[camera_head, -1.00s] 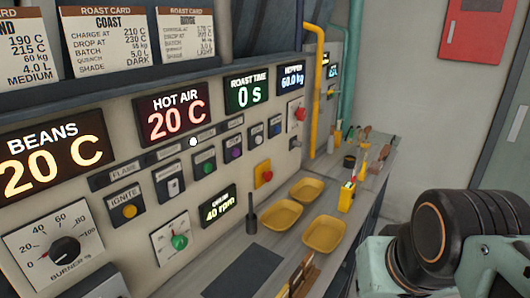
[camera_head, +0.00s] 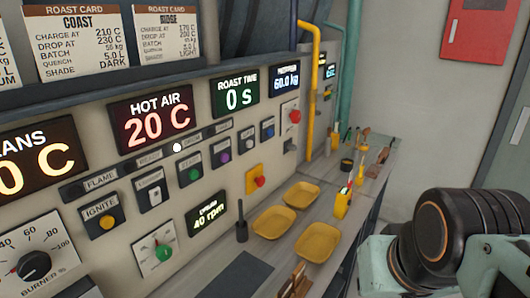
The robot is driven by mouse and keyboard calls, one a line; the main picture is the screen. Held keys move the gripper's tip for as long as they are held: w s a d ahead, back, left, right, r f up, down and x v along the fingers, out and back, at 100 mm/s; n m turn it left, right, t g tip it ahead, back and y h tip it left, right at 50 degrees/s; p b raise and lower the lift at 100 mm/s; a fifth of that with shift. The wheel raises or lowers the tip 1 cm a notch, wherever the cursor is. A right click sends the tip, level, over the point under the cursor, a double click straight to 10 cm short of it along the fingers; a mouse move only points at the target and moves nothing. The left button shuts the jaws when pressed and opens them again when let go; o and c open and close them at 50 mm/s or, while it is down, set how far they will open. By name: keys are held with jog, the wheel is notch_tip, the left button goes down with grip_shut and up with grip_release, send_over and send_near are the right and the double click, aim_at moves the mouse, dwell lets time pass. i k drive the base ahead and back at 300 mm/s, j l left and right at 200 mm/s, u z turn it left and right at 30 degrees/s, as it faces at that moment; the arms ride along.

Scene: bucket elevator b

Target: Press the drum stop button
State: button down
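A control panel (camera_head: 92,230) runs along the left and middle of the head view. A row of small controls crosses it: a yellow IGNITE button (camera_head: 106,222), a white switch (camera_head: 155,194), a green button (camera_head: 193,175), a purple button (camera_head: 223,157), a white button (camera_head: 248,145) and a blue button (camera_head: 269,131). Most of their labels are too small to read, so I cannot tell which is drum stop. A red mushroom button (camera_head: 260,182) on a yellow plate sits lower right, beside a "40 rpm" display (camera_head: 207,214). My gripper is out of view; only my arm shows at lower right.
A counter below the panel holds yellow trays (camera_head: 272,222), a dark upright tool (camera_head: 241,222) and a yellow holder (camera_head: 342,204). A yellow pipe (camera_head: 311,90) rises behind. A red box (camera_head: 477,31) hangs on the wall. Floor at right is partly hidden by my arm.

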aim_at(224, 157)
jog(key=i+l, duration=0.7)
jog(key=u, duration=2.35)
jog(key=k+j+u, duration=0.1)
jog(key=j, duration=0.25)
jog(key=k+j, duration=0.3)
jog(key=i+l, duration=0.2)
jog(key=l, duration=0.15)
jog(key=i+l, duration=0.2)
jog(key=l, duration=0.15)
